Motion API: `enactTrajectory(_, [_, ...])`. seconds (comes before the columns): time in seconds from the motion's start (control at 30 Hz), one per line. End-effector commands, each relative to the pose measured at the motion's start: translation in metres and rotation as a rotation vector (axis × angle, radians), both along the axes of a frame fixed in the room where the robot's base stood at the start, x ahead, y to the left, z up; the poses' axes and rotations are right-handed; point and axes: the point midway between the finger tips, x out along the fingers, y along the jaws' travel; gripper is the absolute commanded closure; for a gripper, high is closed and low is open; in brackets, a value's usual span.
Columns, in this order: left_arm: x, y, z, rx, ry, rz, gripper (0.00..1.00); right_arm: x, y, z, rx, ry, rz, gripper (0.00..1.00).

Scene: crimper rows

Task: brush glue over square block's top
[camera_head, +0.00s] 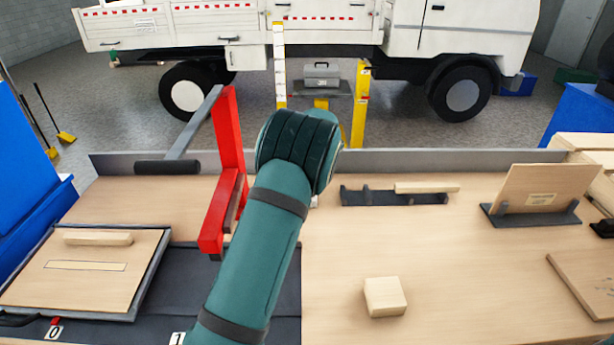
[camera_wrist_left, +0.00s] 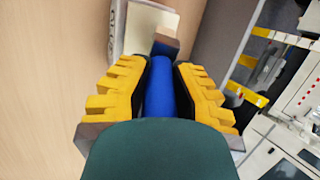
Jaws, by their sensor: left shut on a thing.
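The pale wooden square block (camera_head: 385,297) sits on the bench to the right of my left arm in the head view, its top bare wood. My left gripper (camera_wrist_left: 160,68) is shut on the blue handle of a brush (camera_wrist_left: 158,95) in the left wrist view. A brown-grey end shows past the fingertips. Just beyond that end is a cream-coloured slab or container (camera_wrist_left: 150,28) with a grey rim; I cannot tell whether they touch. In the head view my left arm hides the gripper and brush. My right gripper is not in view.
A red press with a grey lever (camera_head: 230,155) stands left of my arm. A board with a wooden bar (camera_head: 98,239) lies far left. A dark rack (camera_head: 365,198) and a propped wooden panel (camera_head: 540,190) stand at the back right. The bench around the block is clear.

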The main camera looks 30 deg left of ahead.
Motion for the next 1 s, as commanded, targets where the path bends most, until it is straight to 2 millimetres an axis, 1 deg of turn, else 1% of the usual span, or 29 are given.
enactTrajectory(0.03, [0.000,0.000,0.007,0.000,-0.002,0.000,1.00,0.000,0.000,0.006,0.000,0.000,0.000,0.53])
enactTrajectory(0.7, [0.000,0.001,0.056,0.000,-0.002,0.000,1.00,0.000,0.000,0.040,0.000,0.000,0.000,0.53])
enactTrajectory(0.8, [0.000,0.000,0.059,0.001,-0.002,0.000,1.00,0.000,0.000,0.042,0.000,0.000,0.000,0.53])
enactTrajectory(1.0, [0.000,0.000,0.058,0.000,-0.001,0.001,1.00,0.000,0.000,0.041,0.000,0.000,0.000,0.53])
